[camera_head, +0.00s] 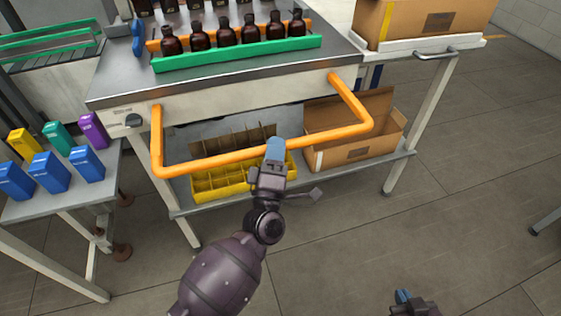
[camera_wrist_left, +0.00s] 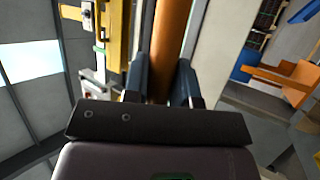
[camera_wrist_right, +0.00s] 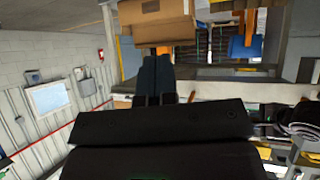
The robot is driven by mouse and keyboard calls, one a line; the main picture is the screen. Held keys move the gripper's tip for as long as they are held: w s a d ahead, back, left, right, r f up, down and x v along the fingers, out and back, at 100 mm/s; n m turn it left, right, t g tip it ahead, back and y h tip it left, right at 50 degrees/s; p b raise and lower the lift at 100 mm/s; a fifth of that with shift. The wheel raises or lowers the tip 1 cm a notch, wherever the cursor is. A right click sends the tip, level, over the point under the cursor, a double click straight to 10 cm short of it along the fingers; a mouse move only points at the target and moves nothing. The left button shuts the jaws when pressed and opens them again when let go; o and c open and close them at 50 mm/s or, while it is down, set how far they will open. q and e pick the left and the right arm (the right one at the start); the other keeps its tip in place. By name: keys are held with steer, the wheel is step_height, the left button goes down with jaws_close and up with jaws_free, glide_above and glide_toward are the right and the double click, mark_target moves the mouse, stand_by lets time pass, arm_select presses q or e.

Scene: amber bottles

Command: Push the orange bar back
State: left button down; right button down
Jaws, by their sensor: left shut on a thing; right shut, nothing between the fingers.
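The orange bar (camera_head: 220,160) is a U-shaped handle that sticks out from the front of the grey metal bench. My left gripper (camera_head: 275,150) is shut on the front run of the bar, right of its middle. In the left wrist view the orange bar (camera_wrist_left: 170,50) passes between the two blue fingers (camera_wrist_left: 165,85). My right gripper (camera_head: 403,297) is low at the bottom edge of the head view, away from the bar. In the right wrist view its blue fingers (camera_wrist_right: 155,78) are together with nothing between them.
Several amber bottles (camera_head: 224,35) stand in a row behind a green rail (camera_head: 240,54) on the bench. Below the bar are a yellow crate (camera_head: 215,187) and an open cardboard box (camera_head: 345,154). Blue, yellow, green and purple containers stand on a side table (camera_head: 60,206) at left.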

arm_select(q)
steer(key=w+a+b, duration=0.1)
steer(key=w, duration=0.4)
steer(key=w+a+b, duration=0.2)
steer(key=w, duration=0.4)
steer(key=w+a+b, duration=0.2)
steer(key=w, duration=0.3)
steer(key=shift+w+a+r, duration=0.15)
steer(key=shift+w+a, duration=0.1)
steer(key=shift+w, duration=0.05)
steer(key=c, duration=1.2)
jaws_free()
steer(key=shift+o, duration=1.3)
steer(key=shift+w, duration=0.2)
steer(key=shift+s, duration=0.1)
steer(key=shift+s+f, duration=0.1)
steer(key=shift+f, duration=0.1)
